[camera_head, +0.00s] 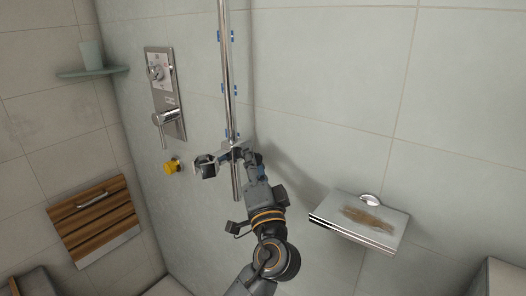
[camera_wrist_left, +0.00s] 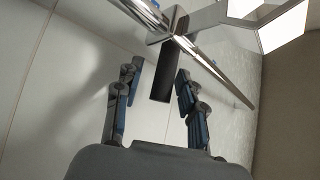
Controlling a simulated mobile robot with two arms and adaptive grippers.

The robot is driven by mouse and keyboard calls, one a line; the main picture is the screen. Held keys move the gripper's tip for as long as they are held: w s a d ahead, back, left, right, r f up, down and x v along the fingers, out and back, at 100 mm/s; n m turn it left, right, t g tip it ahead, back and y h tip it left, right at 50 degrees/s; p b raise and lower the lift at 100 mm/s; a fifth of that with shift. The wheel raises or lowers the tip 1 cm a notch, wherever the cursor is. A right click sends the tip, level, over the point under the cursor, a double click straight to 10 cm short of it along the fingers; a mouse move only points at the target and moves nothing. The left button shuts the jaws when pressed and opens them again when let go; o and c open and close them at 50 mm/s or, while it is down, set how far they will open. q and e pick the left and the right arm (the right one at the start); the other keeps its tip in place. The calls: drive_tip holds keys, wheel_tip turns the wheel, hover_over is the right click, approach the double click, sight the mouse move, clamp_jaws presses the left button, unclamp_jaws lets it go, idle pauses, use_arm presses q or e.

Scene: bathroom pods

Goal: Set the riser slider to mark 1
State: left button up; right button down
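The chrome riser rail (camera_head: 228,75) runs up the wall, with blue marks in pairs along it. A dark block (camera_head: 205,167) is just left of the slider. My left gripper (camera_head: 250,158) is at the slider from the right and partly hides it. In the left wrist view the slider (camera_wrist_left: 172,28) is on the slanting rail (camera_wrist_left: 215,68). A black lever (camera_wrist_left: 166,75) stands between my open left fingers (camera_wrist_left: 156,84), with gaps on both sides. My right gripper is not in view.
A chrome valve plate (camera_head: 164,90) with a lever and a yellow fitting (camera_head: 171,167) are left of the rail. A shelf (camera_head: 362,220) juts out at right. A wooden fold-up seat (camera_head: 95,218) and glass shelf (camera_head: 92,71) are at left. The rail above the slider is clear.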

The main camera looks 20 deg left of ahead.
use_arm(q)
drive_tip(key=shift+r, duration=0.1)
drive_tip(key=v, duration=1.2)
drive_tip(key=shift+d+r, duration=0.1)
